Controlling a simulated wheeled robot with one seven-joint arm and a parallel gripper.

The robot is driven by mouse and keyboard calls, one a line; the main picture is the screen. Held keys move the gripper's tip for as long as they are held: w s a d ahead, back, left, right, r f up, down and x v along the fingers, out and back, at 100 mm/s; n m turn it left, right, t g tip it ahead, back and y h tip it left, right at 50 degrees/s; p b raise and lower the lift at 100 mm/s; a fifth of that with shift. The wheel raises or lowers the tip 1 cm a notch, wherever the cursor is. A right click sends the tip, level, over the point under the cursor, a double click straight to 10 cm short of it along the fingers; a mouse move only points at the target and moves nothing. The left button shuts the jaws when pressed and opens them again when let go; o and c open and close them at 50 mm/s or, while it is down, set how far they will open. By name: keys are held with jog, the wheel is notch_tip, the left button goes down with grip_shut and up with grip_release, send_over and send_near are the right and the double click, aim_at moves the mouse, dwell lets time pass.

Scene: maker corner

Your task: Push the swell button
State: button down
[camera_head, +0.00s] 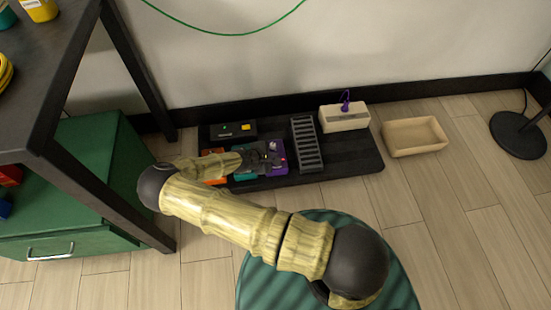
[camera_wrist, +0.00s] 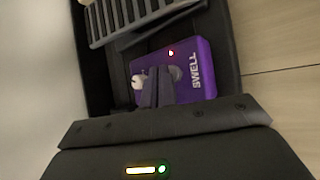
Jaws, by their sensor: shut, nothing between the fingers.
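The purple pedal marked SWELL (camera_wrist: 198,60) lies on a black board on the floor. It also shows in the head view (camera_head: 281,168), partly behind my gripper. It has a white knob (camera_wrist: 138,82), a small glowing red light (camera_wrist: 171,53) and a round grey button (camera_wrist: 176,73), partly hidden by my fingers. My gripper (camera_wrist: 159,72) is shut and empty, with its fingertips over the pedal beside the button. It reaches the pedal from the left in the head view (camera_head: 275,157). I cannot tell whether the tips touch the button.
A wooden tray (camera_head: 414,136) stands to the right. A dark table (camera_head: 60,90) stands left.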

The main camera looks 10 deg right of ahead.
jog(key=shift+f, duration=0.1)
jog(key=shift+f, duration=0.3)
jog(key=shift+r+p, duration=0.35)
jog(key=shift+r, duration=0.05)
dwell(0.4)
notch_tip(320, 180, up, 6)
jog(key=p, duration=0.5)
dwell(1.4)
